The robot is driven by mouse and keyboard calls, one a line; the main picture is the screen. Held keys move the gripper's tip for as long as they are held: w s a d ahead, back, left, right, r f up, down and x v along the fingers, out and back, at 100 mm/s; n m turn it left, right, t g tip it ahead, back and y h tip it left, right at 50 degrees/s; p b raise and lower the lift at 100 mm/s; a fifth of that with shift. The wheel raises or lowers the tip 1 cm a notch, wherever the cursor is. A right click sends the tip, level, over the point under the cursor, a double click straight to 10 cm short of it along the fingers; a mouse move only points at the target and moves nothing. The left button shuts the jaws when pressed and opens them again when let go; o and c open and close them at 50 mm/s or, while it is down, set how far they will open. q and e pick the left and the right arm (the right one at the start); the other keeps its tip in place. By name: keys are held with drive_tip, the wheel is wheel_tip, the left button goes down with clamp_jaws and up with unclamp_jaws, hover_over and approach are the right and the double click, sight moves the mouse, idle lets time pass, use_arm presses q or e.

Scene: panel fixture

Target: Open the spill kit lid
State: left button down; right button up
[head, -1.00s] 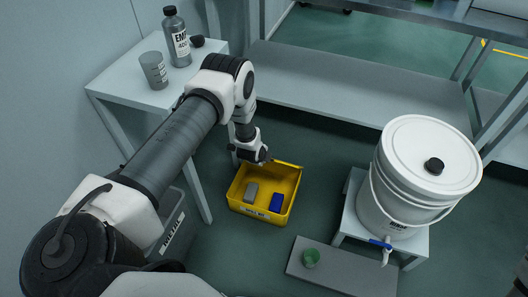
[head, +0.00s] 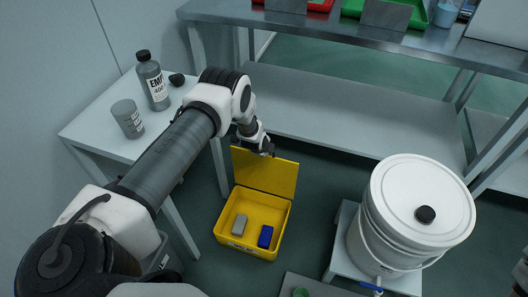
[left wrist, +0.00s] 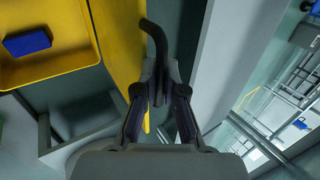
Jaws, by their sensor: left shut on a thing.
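The spill kit is a yellow box (head: 225,241) on the floor in the head view, with a grey block (head: 240,224) and a blue block (head: 265,237) inside. Its yellow lid (head: 272,174) stands up along the back edge, its inner face showing. My left gripper (head: 266,149) is at the lid's top edge. In the left wrist view, my left gripper (left wrist: 160,92) is shut on a dark curved handle (left wrist: 155,38) beside the yellow lid (left wrist: 122,35). The blue block (left wrist: 27,42) shows at the upper left there. My right gripper is out of view.
A side table (head: 98,137) with a grey bottle (head: 153,82) and a cup (head: 128,119) stands left. A white bucket (head: 415,205) on a stand is right. A long bench (head: 330,38) with a low shelf (head: 340,115) runs behind the box.

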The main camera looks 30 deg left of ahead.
use_arm(q)
drive_tip(key=shift+w, duration=0.1)
drive_tip(key=c, duration=1.2)
unclamp_jaws()
drive_tip(key=shift+c, duration=0.2)
drive_tip(key=v, duration=1.2)
